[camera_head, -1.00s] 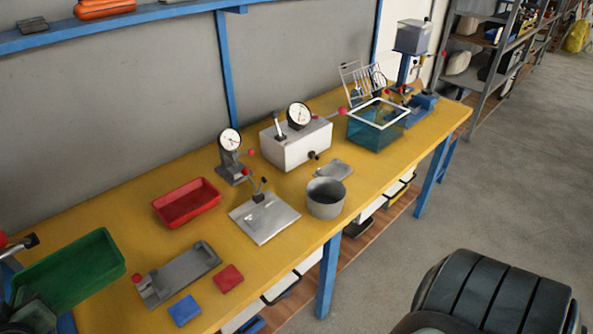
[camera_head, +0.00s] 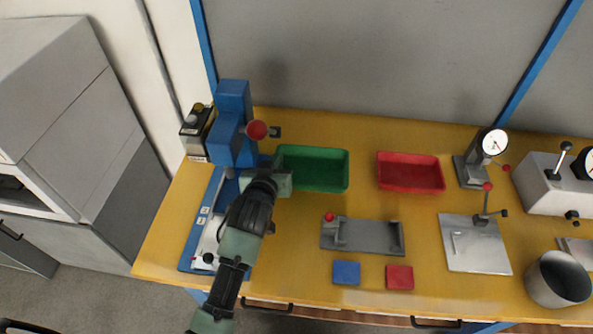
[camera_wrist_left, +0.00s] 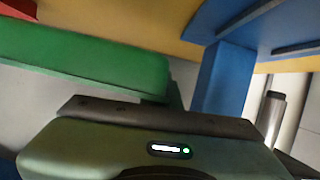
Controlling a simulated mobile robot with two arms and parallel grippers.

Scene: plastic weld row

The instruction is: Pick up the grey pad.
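I cannot pick out a grey pad with certainty. A small flat grey plate (camera_head: 575,250) lies at the right edge, partly hidden behind a grey cup. A blue pad (camera_head: 346,272) and a red pad (camera_head: 399,277) lie side by side near the bench's front edge. My left gripper (camera_head: 281,183) is at the lower left corner of the green tray (camera_head: 318,168), beside the blue press (camera_head: 231,130). Its body fills the bottom of the left wrist view (camera_wrist_left: 150,140), but its fingertips are not clearly visible. My right gripper is not in view.
A long grey fixture (camera_head: 365,236) lies behind the pads. A red tray (camera_head: 411,173), a dial gauge (camera_head: 490,144), a metal plate with a lever (camera_head: 470,255) and the grey cup (camera_head: 558,281) stand to the right. Yellow bench (camera_head: 300,225) is clear left of the fixture.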

